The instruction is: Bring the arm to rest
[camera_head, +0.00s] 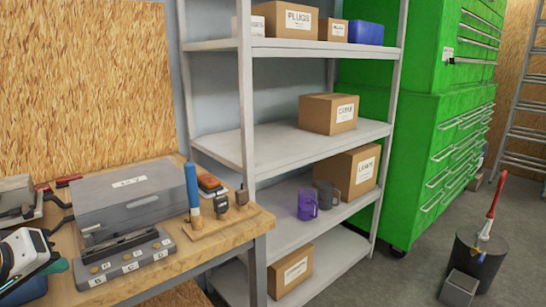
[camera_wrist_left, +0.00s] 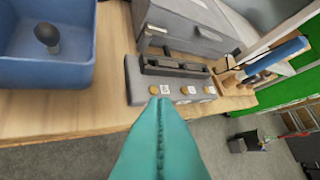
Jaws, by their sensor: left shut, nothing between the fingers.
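My left arm comes in at the lower left of the head view, with its left gripper (camera_head: 57,266) over the front left of the wooden workbench (camera_head: 205,245). In the left wrist view the teal fingers (camera_wrist_left: 160,108) are pressed together along a seam, with nothing between them. In that view the fingertips overlap the front edge of a grey block with labelled sockets (camera_wrist_left: 140,90); I cannot tell whether they touch it. My right gripper is in neither view.
A grey case (camera_head: 130,200) and a wooden rack with a blue-handled tool (camera_head: 192,187) stand on the bench. A blue bin (camera_wrist_left: 50,75) shows in the wrist view. Right of the bench are a metal shelf (camera_head: 270,150) with boxes and mugs, and a green cabinet (camera_head: 415,150).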

